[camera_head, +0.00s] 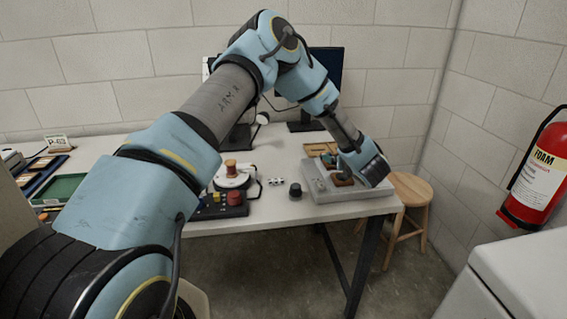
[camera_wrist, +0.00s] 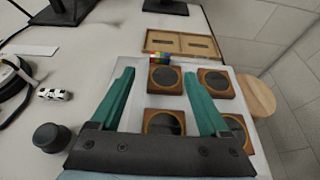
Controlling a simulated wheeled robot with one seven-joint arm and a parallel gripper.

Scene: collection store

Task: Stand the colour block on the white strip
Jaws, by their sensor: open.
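The colour block (camera_wrist: 160,58), a small piece with several coloured patches, shows in the wrist view at the far edge of the pale grey tray (camera_wrist: 131,58), behind a wooden square. The white strip (camera_wrist: 30,50) lies flat on the table at upper left in the wrist view, well left of the block. My gripper (camera_wrist: 159,75) has two teal fingers spread apart with nothing between their tips; the block is beyond the tips, apparently not touched. In the head view my gripper (camera_head: 333,160) is over the tray and partly hidden by my wrist. I cannot make out the block there.
Several wooden squares with dark discs (camera_wrist: 165,78) sit on the tray around the fingers. An open wooden case (camera_wrist: 182,44) lies behind it. A dark knob (camera_head: 295,190) and a small white-and-black object (camera_wrist: 55,94) stand left. A stool (camera_head: 409,190) is right.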

